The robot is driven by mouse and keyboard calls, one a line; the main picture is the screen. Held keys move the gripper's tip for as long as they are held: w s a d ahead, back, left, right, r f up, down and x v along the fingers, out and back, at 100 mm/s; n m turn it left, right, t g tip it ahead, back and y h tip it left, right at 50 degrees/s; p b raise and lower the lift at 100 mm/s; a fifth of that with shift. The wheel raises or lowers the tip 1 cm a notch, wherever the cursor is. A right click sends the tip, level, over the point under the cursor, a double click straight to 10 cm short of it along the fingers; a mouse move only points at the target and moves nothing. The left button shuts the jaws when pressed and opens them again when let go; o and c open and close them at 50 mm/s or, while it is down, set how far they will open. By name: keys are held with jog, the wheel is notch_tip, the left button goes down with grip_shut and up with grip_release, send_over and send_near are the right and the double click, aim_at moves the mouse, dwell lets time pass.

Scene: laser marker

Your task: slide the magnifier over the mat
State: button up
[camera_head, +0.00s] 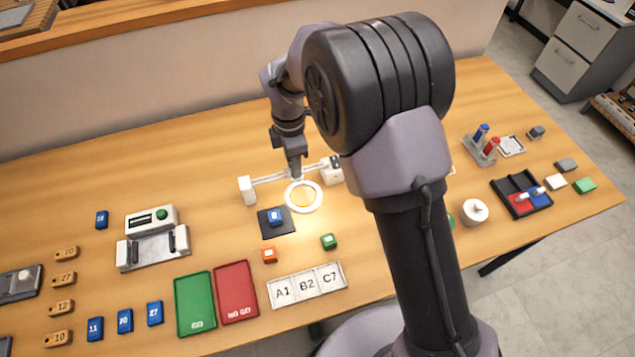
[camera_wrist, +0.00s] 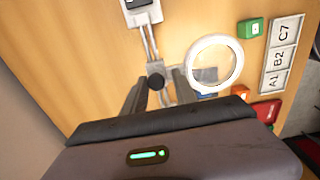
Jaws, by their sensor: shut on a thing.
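The magnifier (camera_head: 320,205) is a white ring with a clear lens, carried on a rail between two white end blocks. In the head view it is right of the dark square mat (camera_head: 285,229), its left rim close to or overlapping the mat's right edge. A blue block (camera_head: 274,216) lies on the mat. My gripper (camera_head: 294,174) is at the rail behind the ring, shut on the magnifier's carriage. In the wrist view my fingers (camera_wrist: 160,90) flank its dark knob (camera_wrist: 156,82), and the ring (camera_wrist: 238,64) is right of them; part of the mat shows through the lens.
The left rail block (camera_head: 247,190) and right rail block (camera_head: 331,173) bound the rail. An orange block (camera_head: 269,255) and a green block (camera_head: 328,241) lie in front, near the A1 B2 C7 tray (camera_head: 307,297). Green (camera_head: 195,304) and red trays (camera_head: 235,285) are front left.

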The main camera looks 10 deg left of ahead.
jog(key=s+a+f, duration=0.1)
jog(key=s+a, duration=0.2)
jog(key=a, duration=0.3)
jog(key=shift+s+a+f+p, duration=0.25)
jog(key=shift+s+p, duration=0.1)
jog(key=shift+s, duration=0.05)
jog(key=o, duration=0.8)
jog(key=shift+w, duration=0.15)
jog(key=p, duration=0.6)
send_near(267, 182)
jog(key=shift+w+a+r, duration=0.35)
jog(key=shift+w+a, duration=0.05)
jog(key=shift+w, duration=0.05)
